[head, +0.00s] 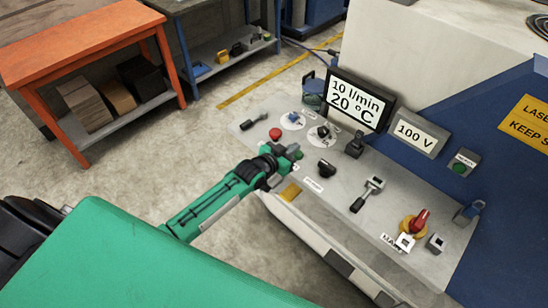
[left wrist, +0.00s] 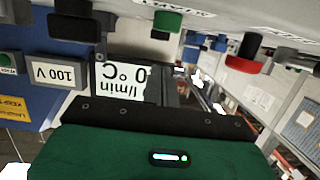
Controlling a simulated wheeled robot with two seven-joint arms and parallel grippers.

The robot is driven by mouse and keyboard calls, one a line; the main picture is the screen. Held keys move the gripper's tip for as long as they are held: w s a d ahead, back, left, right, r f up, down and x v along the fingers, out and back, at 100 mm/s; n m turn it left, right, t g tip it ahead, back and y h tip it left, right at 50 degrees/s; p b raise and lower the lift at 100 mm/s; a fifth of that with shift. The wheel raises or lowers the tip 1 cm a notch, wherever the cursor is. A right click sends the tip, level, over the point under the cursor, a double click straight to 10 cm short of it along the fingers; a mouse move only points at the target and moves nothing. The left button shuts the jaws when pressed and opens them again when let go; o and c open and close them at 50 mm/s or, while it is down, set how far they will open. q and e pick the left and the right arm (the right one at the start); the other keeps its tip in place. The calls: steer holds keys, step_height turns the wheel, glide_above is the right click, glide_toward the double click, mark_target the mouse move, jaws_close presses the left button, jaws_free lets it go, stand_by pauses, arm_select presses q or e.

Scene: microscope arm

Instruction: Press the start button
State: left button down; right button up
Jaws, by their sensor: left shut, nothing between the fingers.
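The grey control panel (head: 335,205) slopes across the right half of the head view. My left gripper (head: 292,153) is over its near left edge, shut and empty, its tip close to a small green button (head: 299,155). I cannot tell whether they touch. A green button (left wrist: 167,20) shows in the upside-down left wrist view, apart from the green gripper housing (left wrist: 165,150). Another green button (head: 460,169) sits in a small labelled box at the right. I cannot read clearly which label says start. My right gripper is not in view.
A red button (head: 275,133), black knobs (head: 326,168), a black lever (head: 367,194) and a red rotary switch (head: 415,222) stand up from the panel. Behind are a display (head: 357,98) and a 100 V meter (head: 415,132). An orange workbench (head: 80,40) stands at the far left.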

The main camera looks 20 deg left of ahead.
arm_select(q)
steer(key=b+v, duration=0.2)
steer(key=v, duration=0.7)
steer(key=shift+f, duration=0.15)
steer(key=shift+f, duration=0.1)
